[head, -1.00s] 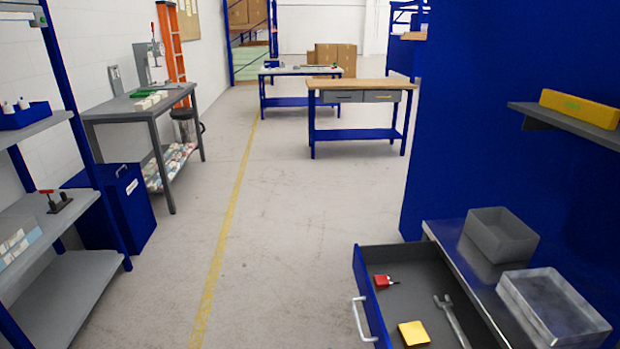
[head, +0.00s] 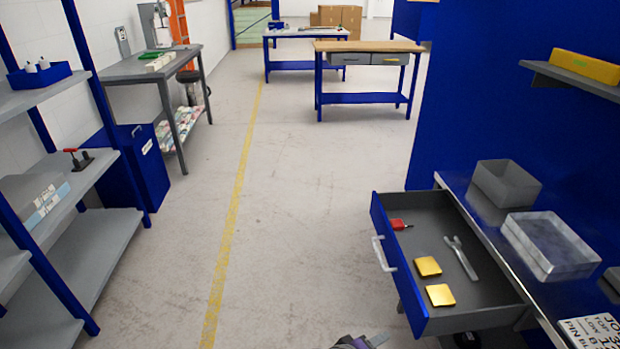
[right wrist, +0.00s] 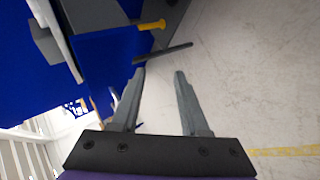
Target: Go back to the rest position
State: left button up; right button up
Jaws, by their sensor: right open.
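My right gripper (right wrist: 160,76) is open in the right wrist view, with its two grey fingers apart and nothing between them. The pale floor shows between the fingers. A small part of what looks like my right arm or gripper (head: 360,342), purple and grey, shows at the bottom edge of the head view, left of the open drawer and apart from it. My left gripper is not in view.
An open blue drawer (head: 460,208) holds a red-handled item (head: 400,224), a wrench-like tool (head: 461,258) and two yellow blocks (head: 440,295). Grey bins (head: 506,184) stand on the bench beside it. Grey shelving (head: 95,255) is at left. The floor (head: 310,190) between is clear.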

jog(key=s+d+f+m+g+y, duration=0.1)
jog(key=s+d+m+y, duration=0.2)
jog(key=s, duration=0.5)
jog(key=s+d+f+m+g+y, duration=0.1)
jog(key=s+m+y, duration=0.35)
jog(key=s, duration=0.35)
pick_arm(q)
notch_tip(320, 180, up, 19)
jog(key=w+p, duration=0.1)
jog(key=p, duration=1.6)
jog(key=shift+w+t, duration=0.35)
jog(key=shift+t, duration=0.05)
pick_arm(e)
notch_tip(320, 180, up, 19)
jog(key=w, duration=0.2)
jog(key=shift+w+a+r+n, duration=0.2)
jog(key=shift+a+n, duration=0.05)
jog(key=shift+n, duration=0.2)
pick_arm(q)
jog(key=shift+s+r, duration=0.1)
pick_arm(e)
jog(key=shift+s, duration=0.1)
